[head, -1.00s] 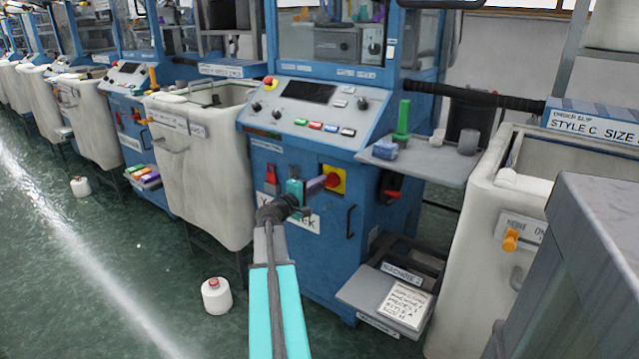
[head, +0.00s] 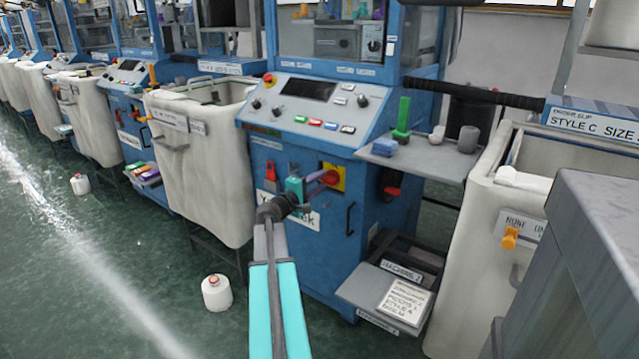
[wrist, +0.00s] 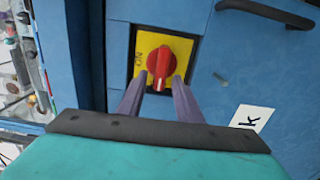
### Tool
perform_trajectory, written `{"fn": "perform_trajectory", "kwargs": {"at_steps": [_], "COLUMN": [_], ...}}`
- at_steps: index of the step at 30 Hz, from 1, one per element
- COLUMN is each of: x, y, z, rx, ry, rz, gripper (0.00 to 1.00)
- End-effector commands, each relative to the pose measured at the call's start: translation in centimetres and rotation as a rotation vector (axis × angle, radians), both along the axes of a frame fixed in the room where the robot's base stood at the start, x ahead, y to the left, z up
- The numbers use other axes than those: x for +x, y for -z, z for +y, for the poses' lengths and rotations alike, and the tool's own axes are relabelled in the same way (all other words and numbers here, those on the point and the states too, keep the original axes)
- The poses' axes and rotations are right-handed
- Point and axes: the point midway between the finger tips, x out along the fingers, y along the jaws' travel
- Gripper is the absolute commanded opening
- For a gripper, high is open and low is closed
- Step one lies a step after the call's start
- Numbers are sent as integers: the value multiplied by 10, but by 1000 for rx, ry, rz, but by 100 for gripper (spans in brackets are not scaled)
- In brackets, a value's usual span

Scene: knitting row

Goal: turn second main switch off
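The main switch is a red rotary knob (wrist: 161,68) on a yellow plate (wrist: 146,45) marked ON at its left side. In the head view the yellow plate (head: 340,177) sits on the front of the blue machine (head: 365,218), below its sloped panel. My gripper (wrist: 157,83) is open, its two purple fingers straddling the knob's lower end in the wrist view. The right finger is very close to the knob or touching it; I cannot tell which. A gap shows at the left finger. In the head view my gripper (head: 322,183) partly covers the knob.
A red handle on a black mount (head: 390,190) is right of the switch, and a black door handle (head: 350,218) is below. A shelf (head: 425,165) projects at right. A low tray (head: 365,300) and a white bin (head: 475,250) stand nearby. Open floor lies left.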

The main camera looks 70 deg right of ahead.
Motion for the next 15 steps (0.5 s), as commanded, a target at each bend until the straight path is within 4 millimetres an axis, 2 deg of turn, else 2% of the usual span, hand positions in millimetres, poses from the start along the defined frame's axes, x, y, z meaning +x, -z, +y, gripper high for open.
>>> {"fn": "perform_trajectory", "kwargs": {"at_steps": [8,15], "x": [3,9], "y": [0,-1], "z": [12,39], "rx": [0,0], "ry": [-1,-2], "rz": [0,0], "gripper": [32,32]}}
